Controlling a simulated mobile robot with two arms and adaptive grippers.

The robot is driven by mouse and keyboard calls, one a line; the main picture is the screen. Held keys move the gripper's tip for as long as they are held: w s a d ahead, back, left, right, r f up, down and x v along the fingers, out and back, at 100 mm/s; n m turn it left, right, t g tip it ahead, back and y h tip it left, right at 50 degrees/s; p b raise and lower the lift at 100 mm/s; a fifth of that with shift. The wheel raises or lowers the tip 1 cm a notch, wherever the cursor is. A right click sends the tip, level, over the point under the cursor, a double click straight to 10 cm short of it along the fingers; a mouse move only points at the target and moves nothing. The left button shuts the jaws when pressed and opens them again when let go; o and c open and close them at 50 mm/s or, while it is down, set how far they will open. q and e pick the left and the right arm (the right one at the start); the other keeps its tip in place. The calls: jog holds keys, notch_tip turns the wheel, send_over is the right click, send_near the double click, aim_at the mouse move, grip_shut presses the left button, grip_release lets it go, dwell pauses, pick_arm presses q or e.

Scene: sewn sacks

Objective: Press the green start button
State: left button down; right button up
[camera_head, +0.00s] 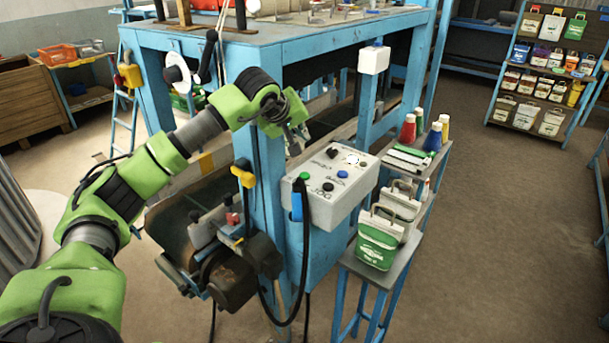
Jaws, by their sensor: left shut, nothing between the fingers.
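A grey control box (347,203) is fixed to the blue frame at the middle of the head view. A green button (304,176) sits at the left corner of its top face. A blue button (342,173), black knobs and a pale round part are on the same face. My left gripper (295,147) is shut and empty. In the picture it appears just above the green button, at the box's upper left edge; a gap shows between them. My right gripper is not in view.
A blue-framed table (270,34) stands behind the box. A black cable hangs below it. A sack rack (545,75) stands far right. The floor at right is clear.

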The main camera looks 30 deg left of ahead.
pick_arm(q)
jog(key=shift+d+f, duration=0.1)
jog(key=b, duration=0.6)
send_over(303, 176)
notch_tip(303, 176, down, 8)
jog(key=shift+w+r, duration=0.1)
jog(key=shift+r, duration=0.15)
jog(key=shift+f+b, duration=0.35)
jog(key=shift+f, duration=0.2)
jog(key=shift+f, duration=0.15)
dwell(0.5)
jog(key=shift+f+b, duration=0.3)
